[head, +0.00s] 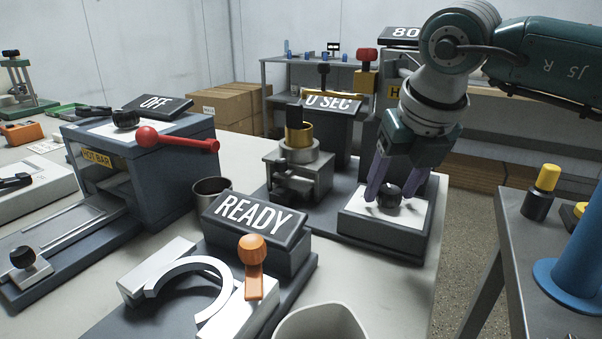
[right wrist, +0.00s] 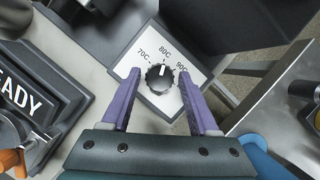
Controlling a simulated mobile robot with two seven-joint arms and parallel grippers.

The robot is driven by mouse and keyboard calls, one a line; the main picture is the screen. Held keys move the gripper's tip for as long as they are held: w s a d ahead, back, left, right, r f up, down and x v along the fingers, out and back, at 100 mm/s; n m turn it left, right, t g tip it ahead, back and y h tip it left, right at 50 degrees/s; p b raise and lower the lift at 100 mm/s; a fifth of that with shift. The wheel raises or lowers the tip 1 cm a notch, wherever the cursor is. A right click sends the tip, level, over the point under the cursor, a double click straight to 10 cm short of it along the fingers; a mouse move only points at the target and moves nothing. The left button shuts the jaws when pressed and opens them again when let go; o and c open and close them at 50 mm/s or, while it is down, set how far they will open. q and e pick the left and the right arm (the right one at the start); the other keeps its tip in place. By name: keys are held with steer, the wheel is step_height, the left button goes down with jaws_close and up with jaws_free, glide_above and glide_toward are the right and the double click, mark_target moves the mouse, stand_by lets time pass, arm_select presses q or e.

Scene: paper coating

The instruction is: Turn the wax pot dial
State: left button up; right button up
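The wax pot dial (head: 389,196) is a black ribbed knob on a white plate on top of a dark box at the right end of the table. In the right wrist view the dial (right wrist: 159,78) shows a white pointer line near the 80C mark, between 70C and 90C. My right gripper (head: 398,198) has purple fingers and points down at the dial. In the right wrist view its open fingers (right wrist: 158,88) stand on either side of the dial, with gaps between them and the knob. My left gripper is not in view.
A "READY" unit (head: 254,217) and an orange-knobbed lever (head: 253,262) stand in front. A metal side table (head: 530,235) is at the right.

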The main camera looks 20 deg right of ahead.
jaws_close()
stand_by(0.5)
steer(key=n+y+b, duration=0.1)
steer(key=n, duration=0.1)
steer(key=n+b, duration=0.1)
steer(key=n, duration=0.1)
steer(key=shift+d+n+y, duration=0.15)
steer(key=shift+n+y, duration=0.15)
steer(key=shift+y, duration=0.1)
steer(key=n+y+b, duration=0.1)
steer(key=n, duration=0.2)
steer(key=shift+n+b, duration=0.4)
steer(key=shift+w+d+n+y, duration=0.1)
steer(key=shift+n+y, duration=0.4)
steer(key=shift+n, duration=0.2)
steer(key=shift+g, duration=0.3)
steer(key=shift+o, duration=1.3)
jaws_free()
